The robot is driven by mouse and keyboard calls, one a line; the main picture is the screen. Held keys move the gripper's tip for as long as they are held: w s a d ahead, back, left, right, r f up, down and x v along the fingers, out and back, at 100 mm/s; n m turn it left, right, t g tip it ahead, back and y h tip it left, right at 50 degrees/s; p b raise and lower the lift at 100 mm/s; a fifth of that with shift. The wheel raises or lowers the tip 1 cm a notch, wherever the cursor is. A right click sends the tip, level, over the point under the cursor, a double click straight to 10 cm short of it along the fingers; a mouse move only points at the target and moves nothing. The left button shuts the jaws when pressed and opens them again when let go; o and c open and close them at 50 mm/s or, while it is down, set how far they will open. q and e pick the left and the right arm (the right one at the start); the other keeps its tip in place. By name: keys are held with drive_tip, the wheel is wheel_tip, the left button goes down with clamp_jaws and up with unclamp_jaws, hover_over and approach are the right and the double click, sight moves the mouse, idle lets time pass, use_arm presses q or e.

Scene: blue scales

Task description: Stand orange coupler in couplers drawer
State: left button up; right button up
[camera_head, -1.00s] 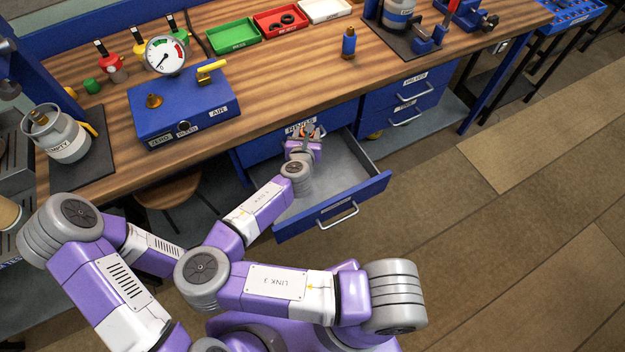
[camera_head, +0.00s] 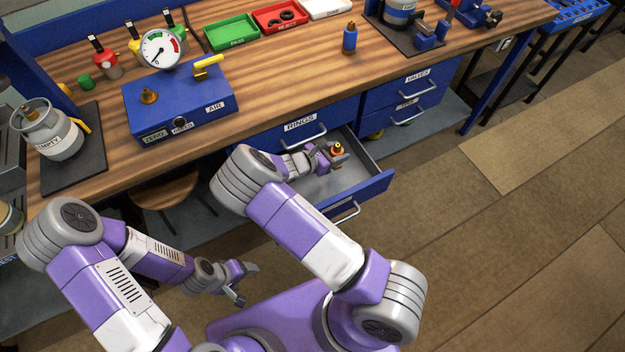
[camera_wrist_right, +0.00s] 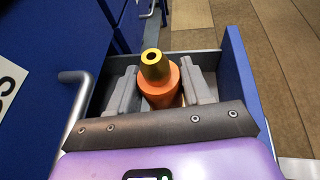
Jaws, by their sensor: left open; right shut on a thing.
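The orange coupler (camera_head: 337,149), with its brass tip up, shows between the fingers of my right gripper (camera_head: 334,157). In the right wrist view the orange coupler (camera_wrist_right: 160,83) looks about upright, with a grey finger on each side; its lower end is hidden. My right gripper (camera_wrist_right: 160,92) is shut on it. The open drawer (camera_head: 372,188) has a blue front and grey inside, and the coupler is over or inside it; I cannot tell if it touches the floor. My left gripper (camera_head: 241,281) is open and empty, left of and below the drawer.
The bench top (camera_head: 290,80) carries a blue gauge box (camera_head: 180,104), a blue bottle-like part (camera_head: 350,40) and trays. The drawer's grey floor right of my gripper looks bare.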

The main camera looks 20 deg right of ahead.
drive_tip(key=shift+d+f+m+g, duration=0.3)
drive_tip(key=shift+f+m+g, duration=0.1)
drive_tip(key=shift+g, duration=0.1)
wheel_tip(320, 180, down, 10)
drive_tip(key=b, duration=0.4)
drive_tip(key=shift+r, duration=0.1)
drive_tip(key=o, duration=1.2)
drive_tip(key=shift+p+v, duration=1.4)
drive_tip(key=shift+v, duration=4.65)
